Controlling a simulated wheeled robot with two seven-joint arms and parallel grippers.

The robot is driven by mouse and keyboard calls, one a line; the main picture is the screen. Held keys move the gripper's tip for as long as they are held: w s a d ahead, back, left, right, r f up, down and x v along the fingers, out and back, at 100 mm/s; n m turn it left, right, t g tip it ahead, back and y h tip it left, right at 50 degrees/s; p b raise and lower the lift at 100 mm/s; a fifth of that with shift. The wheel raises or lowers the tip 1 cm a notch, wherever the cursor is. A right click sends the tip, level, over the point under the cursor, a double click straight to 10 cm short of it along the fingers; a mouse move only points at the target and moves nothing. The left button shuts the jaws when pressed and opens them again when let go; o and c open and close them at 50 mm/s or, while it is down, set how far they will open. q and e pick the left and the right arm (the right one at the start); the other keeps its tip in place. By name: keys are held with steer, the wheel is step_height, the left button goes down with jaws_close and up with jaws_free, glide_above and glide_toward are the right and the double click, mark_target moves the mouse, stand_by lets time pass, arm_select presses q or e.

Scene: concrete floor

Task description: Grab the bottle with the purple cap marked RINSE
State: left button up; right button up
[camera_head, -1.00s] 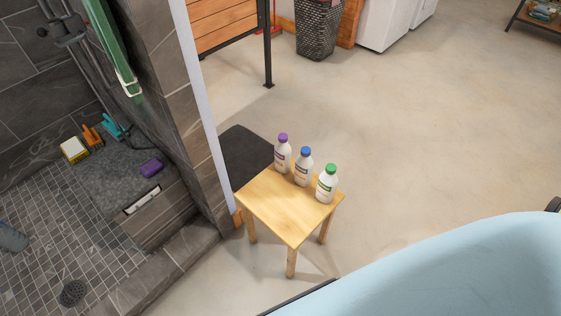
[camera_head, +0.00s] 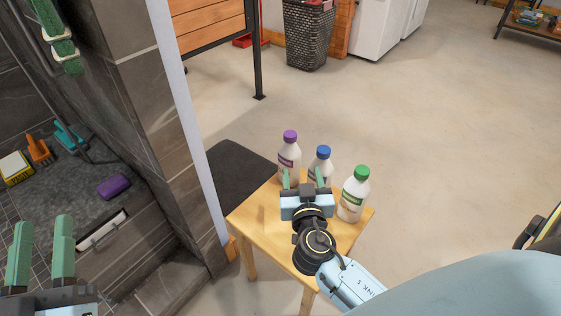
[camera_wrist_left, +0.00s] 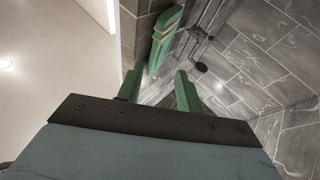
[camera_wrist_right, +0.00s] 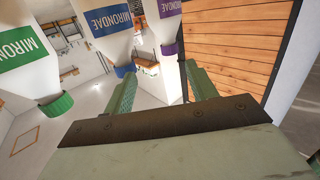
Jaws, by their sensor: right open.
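The purple-capped bottle (camera_head: 289,158) stands upright at the left of a row on a small wooden stool (camera_head: 257,222). In the right wrist view it appears upside down (camera_wrist_right: 164,22), between the finger lines and ahead of them. I cannot read RINSE on it. The blue-capped bottle (camera_head: 322,160) and the green-capped bottle (camera_head: 352,195) stand to its right. My right gripper (camera_head: 303,178) is open and empty, in front of the purple-capped and blue-capped bottles. My left gripper (camera_head: 42,222) is open and empty at the lower left, away from the stool.
A tiled shower wall (camera_head: 150,130) rises left of the stool. A dark mat (camera_head: 238,170) lies behind the stool. A purple sponge (camera_head: 113,187) lies on the shower ledge. A wicker basket (camera_head: 309,38) stands at the back.

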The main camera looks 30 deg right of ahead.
mark_target(291, 139)
steer(key=shift+t, duration=0.4)
steer(key=x, duration=0.5)
steer(key=a+r+x, duration=0.1)
steer(key=x, duration=0.2)
steer(key=shift+w+d+b, duration=0.15)
steer(key=shift+w+b, duration=0.15)
steer(key=shift+w, duration=0.15)
steer(key=x, duration=0.2)
steer(key=b+x, duration=0.1)
steer(key=x, duration=0.1)
steer(key=shift+w, duration=0.35)
steer(key=shift+w+d, duration=0.15)
steer(key=shift+w, duration=0.4)
arm_select(q)
steer(key=r+t, duration=0.1)
steer(key=s+r+t, duration=0.1)
steer(key=s+r+t+h, duration=0.1)
steer(key=shift+a+r, duration=0.3)
steer(key=shift+r, duration=0.05)
arm_select(e)
steer(key=shift+r, duration=0.1)
jaws_close()
